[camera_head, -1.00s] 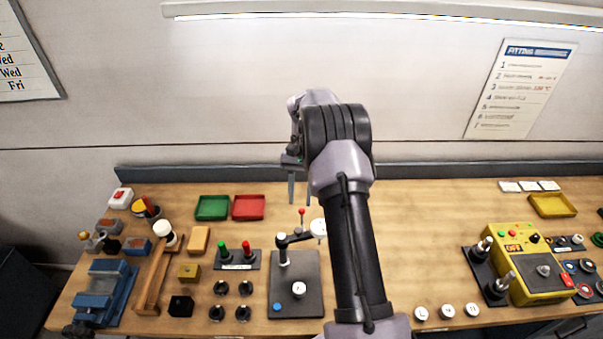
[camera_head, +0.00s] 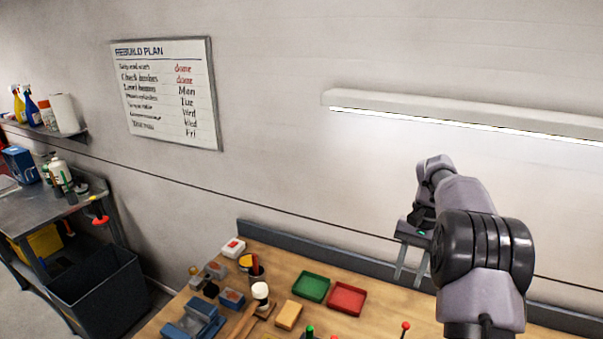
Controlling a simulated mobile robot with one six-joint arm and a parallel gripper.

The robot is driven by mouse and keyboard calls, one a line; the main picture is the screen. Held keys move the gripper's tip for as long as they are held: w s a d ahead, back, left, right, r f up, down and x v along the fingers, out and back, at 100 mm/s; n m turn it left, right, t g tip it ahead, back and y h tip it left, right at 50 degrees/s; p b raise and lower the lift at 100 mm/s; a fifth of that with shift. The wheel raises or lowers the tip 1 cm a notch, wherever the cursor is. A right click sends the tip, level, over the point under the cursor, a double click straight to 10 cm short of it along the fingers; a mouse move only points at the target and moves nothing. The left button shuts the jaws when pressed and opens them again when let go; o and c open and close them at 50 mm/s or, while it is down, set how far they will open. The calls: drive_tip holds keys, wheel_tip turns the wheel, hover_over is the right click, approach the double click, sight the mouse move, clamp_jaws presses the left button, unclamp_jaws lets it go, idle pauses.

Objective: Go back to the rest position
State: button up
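My gripper (camera_head: 411,272) hangs at the right of the view, above the back part of the wooden workbench (camera_head: 385,272). Its two thin fingers point down and stand apart, with nothing between them. My arm is folded up at the right, with its dark ribbed joint and pale links in front of the wall. The gripper is clear of the red tray (camera_head: 346,298) and green tray (camera_head: 311,287), which lie to its lower left.
A blue vise (camera_head: 194,320), a white-headed mallet (camera_head: 260,292) and an orange block (camera_head: 288,315) lie on the bench's left end. A metal side table (camera_head: 50,208) and a dark bin (camera_head: 100,292) stand further left. A plan board (camera_head: 168,92) hangs on the wall.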

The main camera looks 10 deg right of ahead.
drive_tip(key=s+a+f+n+t+h+b, duration=0.1)
drive_tip(key=s+a+t+b, duration=0.1)
drive_tip(key=s+a+b, duration=0.5)
drive_tip(key=s+a+n+t+b, duration=0.1)
drive_tip(key=s+a+t+b, duration=0.15)
drive_tip(key=a+b, duration=0.5)
drive_tip(key=s+a+f+t+b, duration=0.2)
drive_tip(key=s+a+f+b, duration=0.2)
drive_tip(key=s, duration=0.4)
drive_tip(key=s+a+f+n+t+b, duration=0.1)
drive_tip(key=s+a+f+b, duration=0.3)
drive_tip(key=s+a+f, duration=0.2)
wheel_tip(320, 180, down, 3)
drive_tip(key=s, duration=0.2)
drive_tip(key=shift+s+a+f+t+y, duration=0.15)
drive_tip(key=shift+s+a+t+y, duration=0.15)
drive_tip(key=shift+s+t, duration=0.1)
